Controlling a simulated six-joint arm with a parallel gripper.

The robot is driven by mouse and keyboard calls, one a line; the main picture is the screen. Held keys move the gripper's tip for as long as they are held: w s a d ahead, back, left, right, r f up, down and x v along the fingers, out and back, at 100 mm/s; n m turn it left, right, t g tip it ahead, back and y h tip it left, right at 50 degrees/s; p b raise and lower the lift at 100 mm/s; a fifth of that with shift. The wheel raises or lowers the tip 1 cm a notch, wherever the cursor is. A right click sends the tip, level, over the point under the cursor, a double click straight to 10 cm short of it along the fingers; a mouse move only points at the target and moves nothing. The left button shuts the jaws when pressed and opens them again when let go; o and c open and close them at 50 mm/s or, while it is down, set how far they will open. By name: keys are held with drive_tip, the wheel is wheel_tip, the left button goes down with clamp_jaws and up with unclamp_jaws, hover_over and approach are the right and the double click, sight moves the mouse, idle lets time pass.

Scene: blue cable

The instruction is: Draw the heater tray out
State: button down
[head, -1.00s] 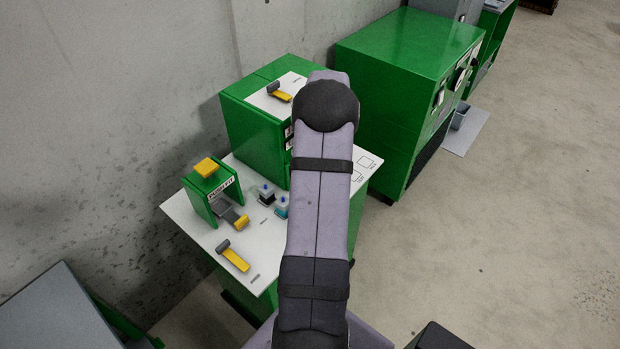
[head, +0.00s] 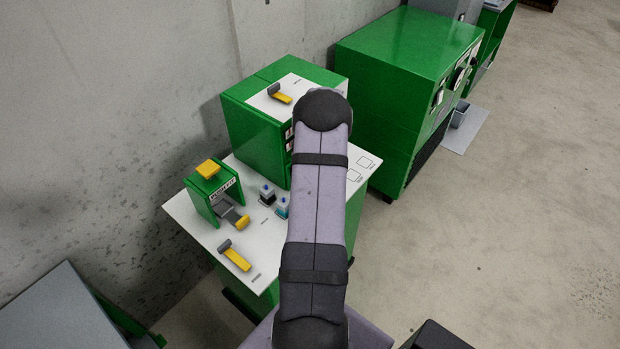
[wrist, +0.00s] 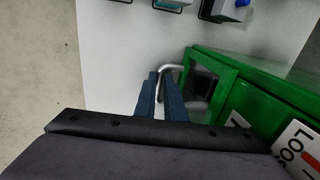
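The heater tray (wrist: 192,58) shows in the wrist view as a green-rimmed, open-topped drawer standing partly out of the green cabinet (wrist: 262,72). Something dark lies inside it. A bent silver handle (wrist: 172,67) sticks out from its front. My gripper (wrist: 160,78) has its two dark blue fingers close together, one on each side of the handle bar, and looks shut on it. In the head view the heater cabinet (head: 257,140) stands on the white bench top, but my arm hides the tray, its handle and my gripper.
A large green machine (head: 400,90) stands behind to the right.

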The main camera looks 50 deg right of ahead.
drive_tip(key=shift+s, duration=0.1)
drive_tip(key=s+b, duration=0.1)
drive_tip(key=s, duration=1.4)
drive_tip(key=shift+s+b, duration=0.2)
drive_tip(key=shift+b, duration=0.2)
drive_tip(key=c, duration=1.8)
unclamp_jaws()
drive_tip(key=shift+c, duration=0.2)
wheel_tip(320, 180, up, 7)
drive_tip(key=s+b, duration=0.1)
drive_tip(key=shift+r+b, duration=0.15)
drive_tip(key=shift+b, duration=0.2)
drive_tip(key=shift+s, duration=0.1)
